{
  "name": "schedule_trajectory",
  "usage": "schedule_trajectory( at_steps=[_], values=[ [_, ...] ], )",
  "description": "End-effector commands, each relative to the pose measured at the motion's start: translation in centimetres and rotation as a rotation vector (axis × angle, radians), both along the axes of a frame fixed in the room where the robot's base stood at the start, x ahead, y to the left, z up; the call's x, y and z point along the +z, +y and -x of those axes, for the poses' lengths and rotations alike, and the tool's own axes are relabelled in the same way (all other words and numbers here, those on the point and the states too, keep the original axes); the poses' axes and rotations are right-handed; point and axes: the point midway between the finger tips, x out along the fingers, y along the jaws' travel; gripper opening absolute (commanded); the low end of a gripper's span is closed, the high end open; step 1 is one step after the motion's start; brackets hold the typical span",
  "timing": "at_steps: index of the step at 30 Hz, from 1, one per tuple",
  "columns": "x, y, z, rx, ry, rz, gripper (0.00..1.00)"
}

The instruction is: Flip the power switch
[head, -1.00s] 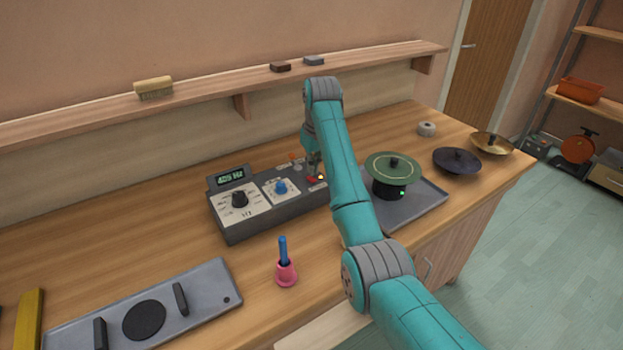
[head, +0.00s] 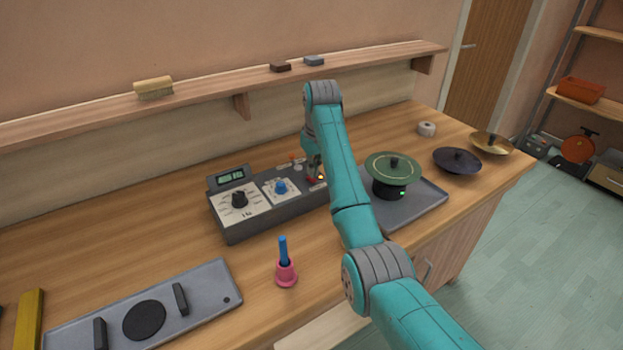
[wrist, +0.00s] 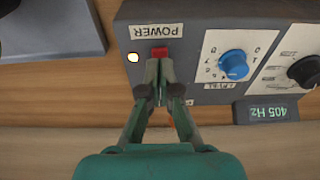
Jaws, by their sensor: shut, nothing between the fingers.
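The red power switch (wrist: 159,53) sits under the POWER label on the grey control box (head: 262,218). It also shows in the head view (head: 314,179), partly hidden by my arm. My gripper (wrist: 158,64) is shut and empty, its fingertips at the switch's near edge, seeming to touch it. In the head view my gripper (head: 315,170) points down at the box's right end. A small lamp (wrist: 133,57) beside the switch glows pale. The box's display (wrist: 268,110) reads 405 Hz.
A blue knob (head: 281,187) and a black knob (head: 239,199) are on the box. A green disc (head: 393,168) stands on a grey tray (head: 428,198) to the right. A pink bell (head: 286,273) stands in front. A wall shelf (head: 200,98) runs behind.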

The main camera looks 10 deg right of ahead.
Motion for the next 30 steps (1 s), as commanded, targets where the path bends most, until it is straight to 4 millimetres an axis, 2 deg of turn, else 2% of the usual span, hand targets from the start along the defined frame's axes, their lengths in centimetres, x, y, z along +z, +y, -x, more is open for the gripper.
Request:
schedule_trajectory(
  at_steps=[30],
  values=[
    [-1.3, 0.0, 0.0, 0.000, 0.000, 0.000, 0.00]
  ],
)
